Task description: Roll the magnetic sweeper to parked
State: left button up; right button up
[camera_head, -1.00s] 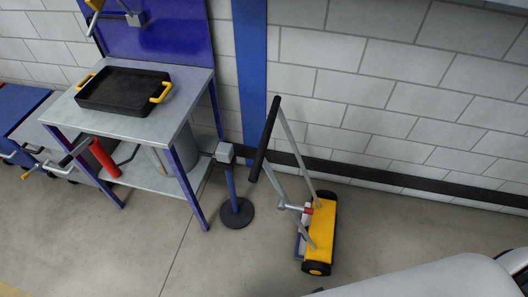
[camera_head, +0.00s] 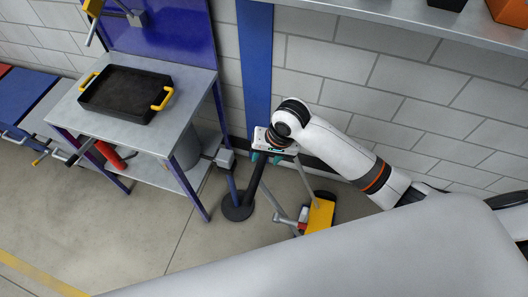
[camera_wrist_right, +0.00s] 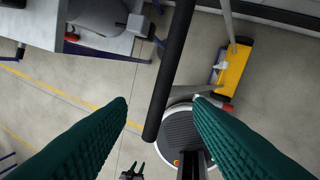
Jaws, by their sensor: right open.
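The magnetic sweeper (camera_head: 320,214) stands on the floor by the wall, with a yellow body, dark wheels and a grey frame. It also shows in the right wrist view (camera_wrist_right: 234,68). Its black handle bar (camera_wrist_right: 171,75) runs between the two green fingers of my right gripper (camera_wrist_right: 162,102), which is open with gaps on both sides. In the head view my right gripper (camera_head: 268,156) is over the top of the handle and hides part of it.
A workbench (camera_head: 190,100) with a black tray (camera_head: 125,95) stands further left. A shelf (camera_head: 400,22) runs along the wall at upper right. Floor in front of the bench is clear.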

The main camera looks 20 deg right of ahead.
aim_at(264, 156)
jog(key=w+d+m, duration=0.3)
jog(key=w, duration=0.2)
jog(key=shift+g+h, duration=0.3)
jog(key=shift+h, duration=0.1)
jog(key=f, duration=0.3)
jog(key=w+a+f, duration=0.1)
jog(key=f, duration=0.6)
jog(key=shift+w+a+f, duration=0.2)
jog(key=shift+a+f, duration=0.05)
jog(key=shift+a, duration=0.1)
grip_shut()
